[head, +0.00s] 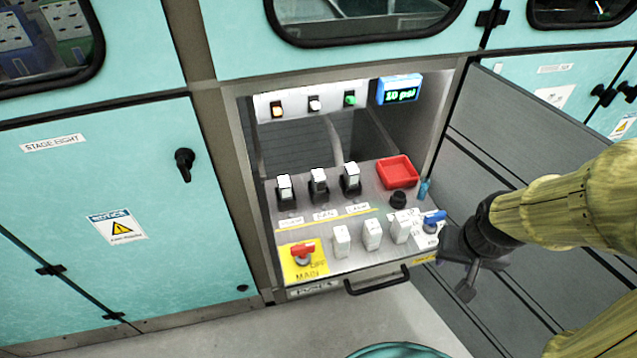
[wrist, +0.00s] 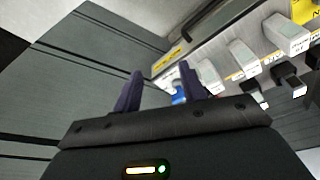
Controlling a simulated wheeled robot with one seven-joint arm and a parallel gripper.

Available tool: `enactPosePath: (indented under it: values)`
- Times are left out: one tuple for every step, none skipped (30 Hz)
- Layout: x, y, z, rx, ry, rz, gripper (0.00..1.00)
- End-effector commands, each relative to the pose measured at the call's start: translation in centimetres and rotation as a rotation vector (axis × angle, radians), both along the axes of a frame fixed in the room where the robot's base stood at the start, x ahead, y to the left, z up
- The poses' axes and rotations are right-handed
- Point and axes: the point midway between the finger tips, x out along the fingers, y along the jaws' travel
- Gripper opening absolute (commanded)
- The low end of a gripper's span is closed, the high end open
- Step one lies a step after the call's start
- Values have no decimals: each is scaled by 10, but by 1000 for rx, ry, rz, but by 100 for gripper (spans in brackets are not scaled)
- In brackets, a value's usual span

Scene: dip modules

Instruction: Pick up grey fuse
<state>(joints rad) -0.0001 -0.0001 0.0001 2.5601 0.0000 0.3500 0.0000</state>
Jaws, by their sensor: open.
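Three pale grey-white blocks stand in the front row of the panel: a left block (head: 341,241), a middle block (head: 372,234) and a right block (head: 402,228). I cannot tell which one is the grey fuse. Three white-topped pieces (head: 319,181) in black holders stand behind them. In the wrist view, the pale blocks (wrist: 286,33) run toward the upper right. My gripper (head: 454,276) is open and empty, beside the panel's right front corner. Its fingers (wrist: 161,75) show in the wrist view, partly covering a blue handle (wrist: 178,92).
The blue handle (head: 434,217) sits at the panel's right side, close to my gripper. A red tray (head: 397,171) and a black knob (head: 398,199) lie behind it. A red switch (head: 303,254) is at front left. A black drawer handle (head: 376,283) juts out below.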

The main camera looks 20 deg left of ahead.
Motion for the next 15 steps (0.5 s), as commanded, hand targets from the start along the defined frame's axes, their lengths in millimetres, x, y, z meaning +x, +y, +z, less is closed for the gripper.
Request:
enactPosePath:
  values:
    - [0, 0, 1, 0, 0, 0, 52]
    - [0, 0, 2, 0, 0, 0, 53]
    - [0, 0, 4, 0, 0, 0, 53]
    - [0, 0, 7, 0, -1, 1, 53]
    - [0, 0, 10, 0, -1, 1, 53]
    - [0, 0, 14, 0, -1, 2, 53]
    - [0, 0, 19, -1, -1, 3, 53]
    - [1, 1, 21, 0, -1, 6, 53]
    - [2, 1, 26, -2, -3, 12, 53]
    - [2, 1, 31, -3, -4, 17, 53]
    - [3, 3, 33, -5, -6, 29, 53]
    - [5, 4, 38, -8, -9, 45, 53]
    - [8, 6, 39, -13, -14, 76, 53]
    - [12, 8, 39, -19, -20, 111, 53]
    - [18, 13, 36, -31, -32, 169, 53]
